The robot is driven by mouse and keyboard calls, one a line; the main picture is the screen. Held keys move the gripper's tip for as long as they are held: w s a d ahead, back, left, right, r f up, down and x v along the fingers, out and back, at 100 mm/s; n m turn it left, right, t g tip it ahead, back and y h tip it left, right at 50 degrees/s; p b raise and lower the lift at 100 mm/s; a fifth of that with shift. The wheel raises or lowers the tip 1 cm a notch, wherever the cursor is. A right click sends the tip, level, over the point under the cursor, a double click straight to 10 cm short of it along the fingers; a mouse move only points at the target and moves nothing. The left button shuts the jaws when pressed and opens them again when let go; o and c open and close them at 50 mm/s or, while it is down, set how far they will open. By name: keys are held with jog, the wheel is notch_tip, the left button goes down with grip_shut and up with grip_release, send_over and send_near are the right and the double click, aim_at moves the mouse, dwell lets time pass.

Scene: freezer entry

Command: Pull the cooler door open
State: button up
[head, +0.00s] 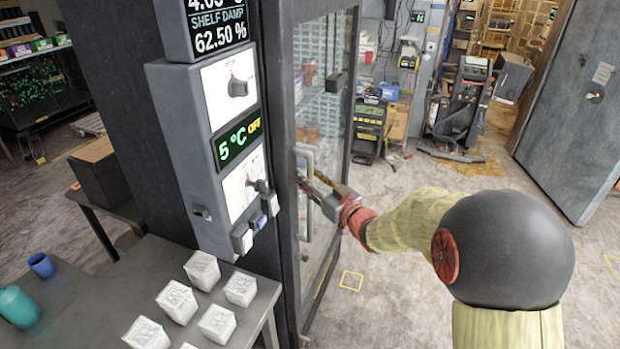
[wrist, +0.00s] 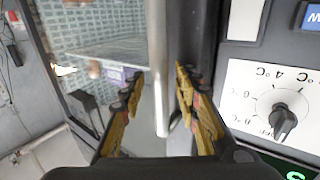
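The cooler door (head: 338,100) is a glass pane in a dark frame, right of the control column. I cannot tell if it stands slightly ajar. Its handle (head: 305,160) is a vertical metal bar on the door's near side. In the wrist view the handle (wrist: 157,60) runs down between my fingers, its lower end bending toward the frame. My gripper (head: 313,187) reaches the handle from the right. In the wrist view my gripper (wrist: 160,85) is open, one finger on each side of the bar, with gaps showing. The cooler door's glass (wrist: 100,40) shows behind the left finger.
A control panel (head: 215,150) with dials and displays stands left of the door; a dial (wrist: 283,118) shows close by in the wrist view. A table (head: 115,290) with several white cubes is below it. The floor (head: 420,290) right of the door is clear.

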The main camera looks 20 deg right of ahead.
jog(key=shift+c, duration=0.8)
grip_shut()
